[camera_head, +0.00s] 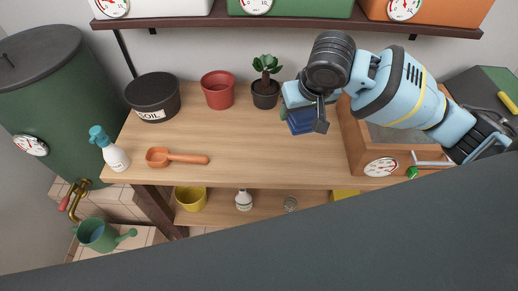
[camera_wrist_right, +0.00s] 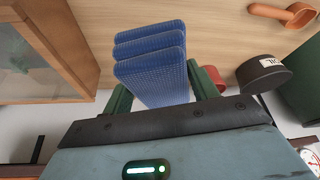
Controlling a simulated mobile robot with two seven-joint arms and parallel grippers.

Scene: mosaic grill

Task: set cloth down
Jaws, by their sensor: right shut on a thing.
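The blue folded cloth (camera_head: 300,125) is in my right gripper (camera_head: 303,110), over the right part of the wooden bench top. In the right wrist view the cloth (camera_wrist_right: 152,62) shows as several stacked blue layers between the two green fingers (camera_wrist_right: 160,92). My right gripper is shut on it. Part of the cloth is hidden behind the gripper in the head view, and I cannot tell whether it touches the bench. My left gripper is not in view.
A wooden glazed box (camera_head: 356,150) stands right of the cloth. A potted plant (camera_head: 265,92), red pot (camera_head: 218,92) and soil pot (camera_head: 152,100) line the bench's back. An orange scoop (camera_head: 180,157) and spray bottle (camera_head: 112,152) are left. The bench middle (camera_head: 235,135) is clear.

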